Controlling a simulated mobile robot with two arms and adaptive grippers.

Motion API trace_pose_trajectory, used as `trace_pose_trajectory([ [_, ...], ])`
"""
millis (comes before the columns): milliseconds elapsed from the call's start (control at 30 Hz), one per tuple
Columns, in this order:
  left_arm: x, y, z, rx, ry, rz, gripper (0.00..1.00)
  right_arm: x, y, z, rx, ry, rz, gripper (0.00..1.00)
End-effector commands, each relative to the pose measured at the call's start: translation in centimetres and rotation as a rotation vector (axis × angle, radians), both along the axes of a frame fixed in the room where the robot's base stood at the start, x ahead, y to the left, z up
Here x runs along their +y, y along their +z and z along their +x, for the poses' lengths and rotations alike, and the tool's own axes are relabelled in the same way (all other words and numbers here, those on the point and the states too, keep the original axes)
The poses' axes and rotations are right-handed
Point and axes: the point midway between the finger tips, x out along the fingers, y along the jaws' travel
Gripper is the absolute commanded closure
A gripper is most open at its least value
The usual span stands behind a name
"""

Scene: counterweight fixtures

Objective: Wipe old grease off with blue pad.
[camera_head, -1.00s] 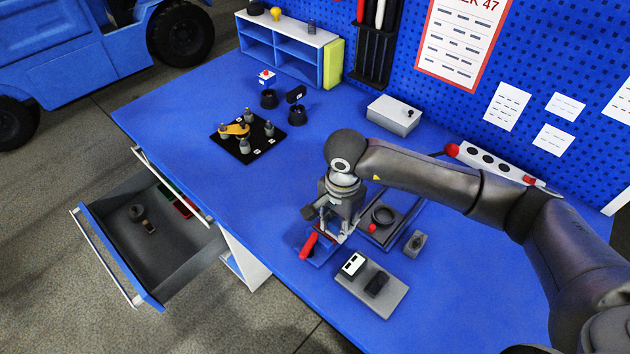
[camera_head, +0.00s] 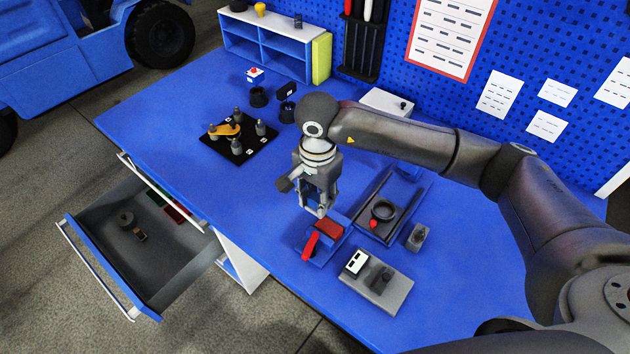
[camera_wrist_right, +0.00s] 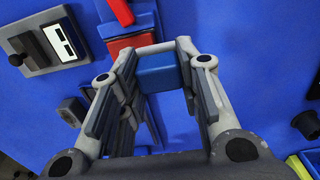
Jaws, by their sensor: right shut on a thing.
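My right gripper (camera_head: 318,207) is above the table, just behind a blue fixture (camera_head: 304,251) with a red handle (camera_head: 311,245) and a dark red block or surface (camera_head: 328,227). In the right wrist view my right gripper (camera_wrist_right: 165,65) is shut on a small blue block, the blue pad (camera_wrist_right: 158,76), held between its fingertips. The red surface (camera_wrist_right: 130,45) shows just beyond the fingertips; I cannot tell whether the pad touches it. I cannot make out any grease for certain. My left gripper is not in view.
A dark tray (camera_head: 372,235) with a ring (camera_head: 384,210) lies right of the fixture. A grey plate (camera_head: 394,294) and small grey block (camera_head: 417,236) are nearby. A black board (camera_head: 235,152) with several posts stands left. An open drawer (camera_head: 85,262) juts from the front.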

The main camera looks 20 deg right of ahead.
Motion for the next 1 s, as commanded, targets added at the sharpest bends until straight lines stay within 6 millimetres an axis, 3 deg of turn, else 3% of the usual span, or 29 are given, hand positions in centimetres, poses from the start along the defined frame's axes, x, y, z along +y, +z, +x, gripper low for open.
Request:
trace_pose_trajectory([
  [433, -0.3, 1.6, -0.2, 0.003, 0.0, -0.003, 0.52, -0.2, 4.2, 0.5, -0.002, -0.013, 0.002, 0.91],
  [1000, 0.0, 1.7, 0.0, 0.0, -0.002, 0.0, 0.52, -0.2, 4.5, 0.5, -0.002, -0.014, 0.001, 0.91],
])
